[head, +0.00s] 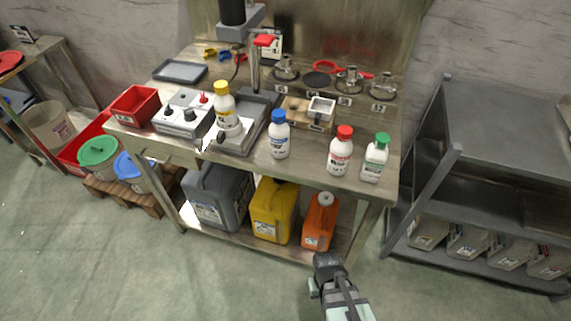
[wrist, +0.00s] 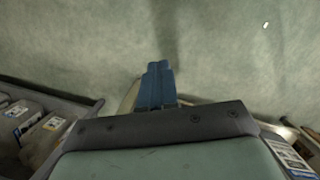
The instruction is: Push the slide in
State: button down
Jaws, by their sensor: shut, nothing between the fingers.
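My gripper (wrist: 156,66) shows in the wrist view with its two blue fingers pressed together and nothing between them, over bare floor. In the head view my arm is at the bottom, in front of the workbench (head: 230,176) and apart from it. No part is plainly marked as the slide. A wooden drawer-like front (head: 170,151) shows under the bench top at the left; I cannot tell how far out it stands. A wooden block with a small metal box (head: 321,110) sits on the bench top.
Bottles with blue (head: 279,140), red (head: 340,155) and green (head: 376,160) caps stand near the bench's front edge. A yellow-capped bottle (head: 225,105) stands by a grey device (head: 184,116). Jugs fill the lower shelf. A dark rack (head: 490,170) stands right. The front floor is clear.

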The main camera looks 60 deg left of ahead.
aim_at(195, 145)
jog(key=s+a+r+n+t+y, duration=0.1)
jog(key=s+a+r+n+y, duration=0.15)
jog(key=s+a+r, duration=0.4)
jog(key=s+a+r+n+t+y, duration=0.15)
jog(key=s+a+r+n, duration=0.25)
jog(key=s+a, duration=0.55)
jog(key=s+a+r+n+t+y, duration=0.1)
jog(key=s+a+r+n+t, duration=0.3)
jog(key=s, duration=0.7)
jog(key=s+a+r+n+y, duration=0.2)
jog(key=s+a+r, duration=0.25)
jog(key=r, duration=0.25)
jog(key=s+a+r+n+y, duration=0.2)
jog(key=s+a+r, duration=0.1)
jog(key=s+r, duration=0.35)
jog(key=w+a+r+n+t+y, duration=0.2)
jog(key=a+r+n+t, duration=0.15)
jog(key=r+n, duration=0.3)
jog(key=w+a+r+n+t+y, duration=0.25)
jog(key=r+n+t, duration=0.2)
jog(key=r, duration=0.35)
jog(key=w+a+n, duration=0.1)
jog(key=w+a, duration=0.1)
jog(key=w, duration=0.2)
jog(key=w+a+f+n, duration=0.1)
jog(key=w+a, duration=0.2)
jog(key=w+a+n+h, duration=0.1)
jog(key=w+a, duration=0.1)
jog(key=w, duration=0.2)
jog(key=shift+w+a+f+n+g, duration=0.35)
